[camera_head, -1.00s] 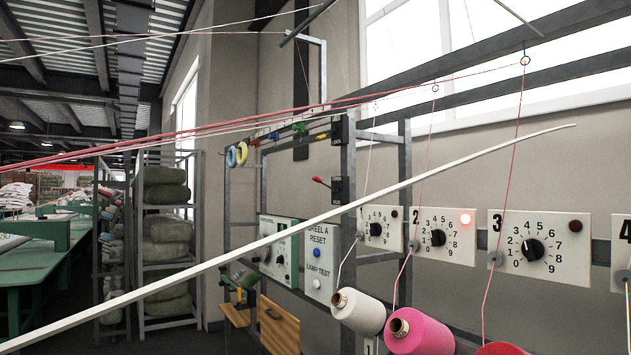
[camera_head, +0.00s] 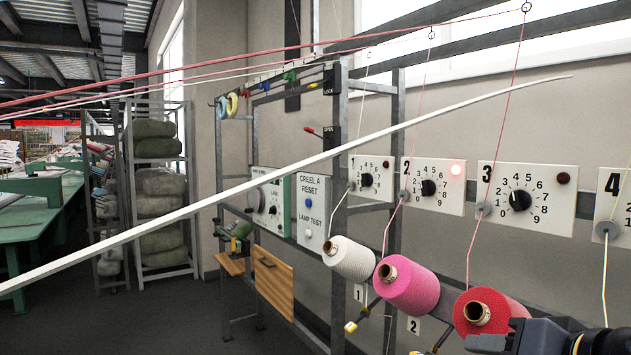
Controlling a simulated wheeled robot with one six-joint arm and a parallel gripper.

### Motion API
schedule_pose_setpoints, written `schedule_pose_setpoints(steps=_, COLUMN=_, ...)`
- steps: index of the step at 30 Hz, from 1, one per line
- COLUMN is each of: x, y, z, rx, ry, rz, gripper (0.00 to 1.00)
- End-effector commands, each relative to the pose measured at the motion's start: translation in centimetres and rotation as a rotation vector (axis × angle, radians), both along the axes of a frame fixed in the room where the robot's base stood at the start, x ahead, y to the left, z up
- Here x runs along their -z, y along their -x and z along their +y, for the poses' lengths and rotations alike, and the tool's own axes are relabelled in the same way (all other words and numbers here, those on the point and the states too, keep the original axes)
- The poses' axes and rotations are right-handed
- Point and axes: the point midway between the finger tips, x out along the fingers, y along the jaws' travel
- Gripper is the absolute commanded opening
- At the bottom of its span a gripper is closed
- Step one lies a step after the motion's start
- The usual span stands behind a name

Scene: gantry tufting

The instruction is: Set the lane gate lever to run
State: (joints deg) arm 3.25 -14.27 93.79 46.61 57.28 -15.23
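The lane gate lever (camera_head: 310,130) is a small red-handled lever on a dark box (camera_head: 329,140) on the creel frame's upright. Its handle sticks out to the left and slightly up, near the upper label, OPEN; the lower label is too small to read now. My gripper (camera_head: 482,342) appears as a dark shape at the bottom right edge, in front of the red cone and well to the right of and below the lever. It is cut off by the picture edge, and its opening is unclear. It is not touching the lever.
A similar dark box (camera_head: 328,83) marked LOCK has a yellow lever above. A white panel (camera_head: 311,213) carries blue and white buttons. Yarn cones, including a pink one (camera_head: 411,287), and numbered dial plates (camera_head: 434,187) stand right. A long white strand (camera_head: 290,164) crosses the foreground.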

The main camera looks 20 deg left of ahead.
Motion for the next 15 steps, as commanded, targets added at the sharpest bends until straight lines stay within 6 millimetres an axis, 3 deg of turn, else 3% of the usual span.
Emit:
schedule_pose_setpoints(steps=1, x=-4.4, y=-0.8, z=0.7, rx=-0.028, ry=-0.063, rz=-0.080, gripper=0.41)
schedule_pose_setpoints(steps=3, x=-10.2, y=-1.3, z=1.6, rx=-0.079, ry=-0.152, rz=-0.195, gripper=0.35)
schedule_pose_setpoints(steps=6, x=-18.0, y=-0.9, z=2.6, rx=-0.153, ry=-0.263, rz=-0.355, gripper=0.27)
schedule_pose_setpoints(steps=9, x=-24.2, y=0.4, z=3.1, rx=-0.221, ry=-0.348, rz=-0.491, gripper=0.19)
schedule_pose_setpoints(steps=12, x=-28.5, y=1.7, z=3.3, rx=-0.275, ry=-0.408, rz=-0.593, gripper=0.11)
schedule_pose_setpoints(steps=15, x=-31.0, y=2.8, z=3.4, rx=-0.308, ry=-0.444, rz=-0.654, gripper=0.03)
